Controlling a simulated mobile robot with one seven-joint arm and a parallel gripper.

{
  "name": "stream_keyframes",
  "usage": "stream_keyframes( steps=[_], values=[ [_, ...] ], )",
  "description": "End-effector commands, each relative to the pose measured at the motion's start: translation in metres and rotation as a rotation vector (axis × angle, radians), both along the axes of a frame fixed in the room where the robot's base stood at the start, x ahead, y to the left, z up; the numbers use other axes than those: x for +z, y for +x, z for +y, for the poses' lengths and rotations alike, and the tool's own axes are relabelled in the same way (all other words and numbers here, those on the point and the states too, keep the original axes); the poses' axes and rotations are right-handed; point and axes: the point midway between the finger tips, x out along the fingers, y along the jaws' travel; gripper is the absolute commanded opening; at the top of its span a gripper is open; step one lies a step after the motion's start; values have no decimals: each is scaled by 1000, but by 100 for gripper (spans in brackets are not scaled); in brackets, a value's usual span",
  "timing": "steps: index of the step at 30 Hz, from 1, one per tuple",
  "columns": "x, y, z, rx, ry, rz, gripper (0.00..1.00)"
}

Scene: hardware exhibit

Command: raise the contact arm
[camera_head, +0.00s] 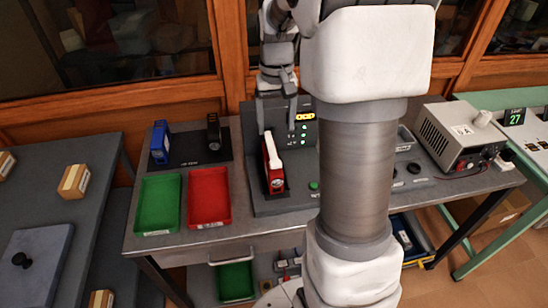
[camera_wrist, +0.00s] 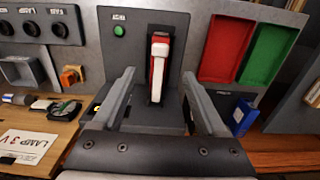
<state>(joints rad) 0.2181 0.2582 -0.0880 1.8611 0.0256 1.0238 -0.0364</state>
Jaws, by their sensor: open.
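The contact arm appears to be the red and white lever piece (camera_head: 272,165) on the grey sloped panel (camera_head: 266,203) at mid-bench. In the wrist view the lever (camera_wrist: 160,50) has a white grip over a red body and stands in a dark slot. My gripper (camera_head: 277,122) is open and empty, pointing down just behind and above the lever. In the wrist view its fingers (camera_wrist: 158,77) lie to either side of the lever's line with wide gaps. Whether they touch anything cannot be told. My arm hides part of the panel's right side.
A red tray (camera_head: 208,202) and a green tray (camera_head: 158,203) lie left of the panel. A blue device (camera_head: 160,142) and a black one (camera_head: 214,132) stand behind them. A green button (camera_head: 314,185) is right of the lever. A power supply (camera_head: 452,135) stands at right.

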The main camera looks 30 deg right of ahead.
Motion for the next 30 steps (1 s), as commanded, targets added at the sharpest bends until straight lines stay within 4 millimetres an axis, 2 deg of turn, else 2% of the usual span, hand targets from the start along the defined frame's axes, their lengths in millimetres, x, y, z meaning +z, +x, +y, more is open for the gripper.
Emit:
stream_keyframes(
  steps=[1, 9, 15, 21, 30],
  values=[
    [-14, -1, 0, 0, 1, 5, 75],
    [-73, -2, 1, 0, 1, 5, 75],
    [-106, -1, 1, 0, 1, 2, 75],
    [-121, 0, 1, 0, 0, 0, 75],
    [-123, 0, 0, 0, 0, -1, 75]
  ],
)
